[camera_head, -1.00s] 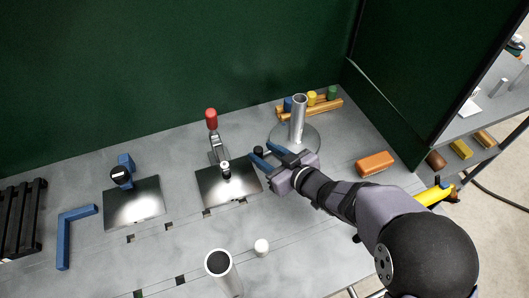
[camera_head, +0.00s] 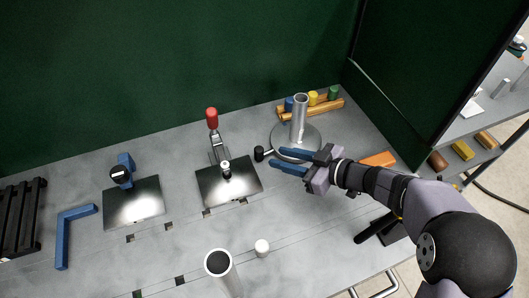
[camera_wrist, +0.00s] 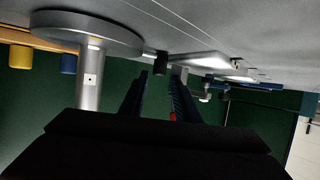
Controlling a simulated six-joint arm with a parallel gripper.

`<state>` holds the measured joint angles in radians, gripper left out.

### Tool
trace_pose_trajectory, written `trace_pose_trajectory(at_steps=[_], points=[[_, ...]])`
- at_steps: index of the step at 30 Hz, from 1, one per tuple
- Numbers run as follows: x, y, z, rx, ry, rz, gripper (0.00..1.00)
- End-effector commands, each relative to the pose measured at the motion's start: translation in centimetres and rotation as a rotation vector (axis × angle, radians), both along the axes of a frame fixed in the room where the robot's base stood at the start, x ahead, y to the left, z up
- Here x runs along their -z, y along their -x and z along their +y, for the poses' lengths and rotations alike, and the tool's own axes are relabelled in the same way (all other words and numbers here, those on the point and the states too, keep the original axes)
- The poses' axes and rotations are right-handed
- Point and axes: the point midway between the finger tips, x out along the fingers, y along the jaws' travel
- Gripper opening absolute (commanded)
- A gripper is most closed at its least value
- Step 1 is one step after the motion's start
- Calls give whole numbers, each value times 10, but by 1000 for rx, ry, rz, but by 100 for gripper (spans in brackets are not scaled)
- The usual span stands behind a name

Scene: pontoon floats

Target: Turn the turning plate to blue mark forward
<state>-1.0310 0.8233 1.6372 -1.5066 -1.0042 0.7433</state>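The turning plate (camera_head: 312,139) is a round grey disc at the back right, with an upright metal post (camera_head: 299,118). A short rod with a black knob (camera_head: 259,154) points out from its left front. The plate shows upside down in the wrist view (camera_wrist: 85,28), and the knob (camera_wrist: 160,64) appears beyond my fingertips there. My gripper (camera_head: 275,158) is open and empty, in front of the plate and just right of the knob. Blue (camera_head: 289,103), yellow (camera_head: 313,97) and green (camera_head: 333,92) pegs stand behind the plate. I cannot make out a blue mark on the disc.
A red-handled clamp (camera_head: 212,119) stands by a metal plate (camera_head: 243,186) on the left. An orange block (camera_head: 377,159) lies behind my arm. The table between is mostly clear.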

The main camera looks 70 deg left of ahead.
Motion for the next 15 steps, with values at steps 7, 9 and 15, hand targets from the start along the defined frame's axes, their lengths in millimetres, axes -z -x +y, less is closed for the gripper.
trace_pose_trajectory(at_steps=[7, 9, 15], points=[[10, 15, 20, -3, 1, 1, 29], [13, 20, 27, -1, 0, 0, 29], [22, 31, 45, 0, 0, 0, 29]])
